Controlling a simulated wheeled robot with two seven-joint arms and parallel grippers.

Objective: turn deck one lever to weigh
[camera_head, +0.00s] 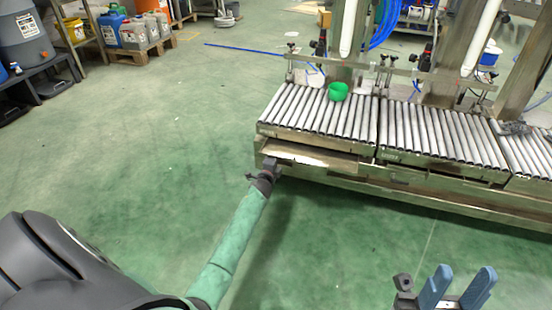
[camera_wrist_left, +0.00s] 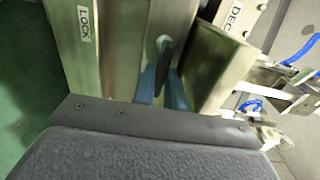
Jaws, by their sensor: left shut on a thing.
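The deck one lever shows in the left wrist view as a dark handle (camera_wrist_left: 165,58) on a metal face. My left gripper (camera_wrist_left: 162,88) has its blue fingers on either side of the handle and is shut on it. A white LOCK label (camera_wrist_left: 84,24) is to the left, and a partly cut-off label beginning "DEC" (camera_wrist_left: 235,17) is to the right. No weigh label is in view. In the head view my left gripper (camera_head: 268,168) is at the left front corner of the roller deck (camera_head: 308,110), hiding the lever. My right gripper (camera_head: 461,276) is open and empty at bottom right.
A green bowl (camera_head: 338,92) stands on the first deck's rollers. More roller decks (camera_head: 440,132) continue to the right, with metal posts behind. Canisters on a pallet (camera_head: 140,32) stand at the back left. The green floor (camera_head: 150,150) left of the decks is clear.

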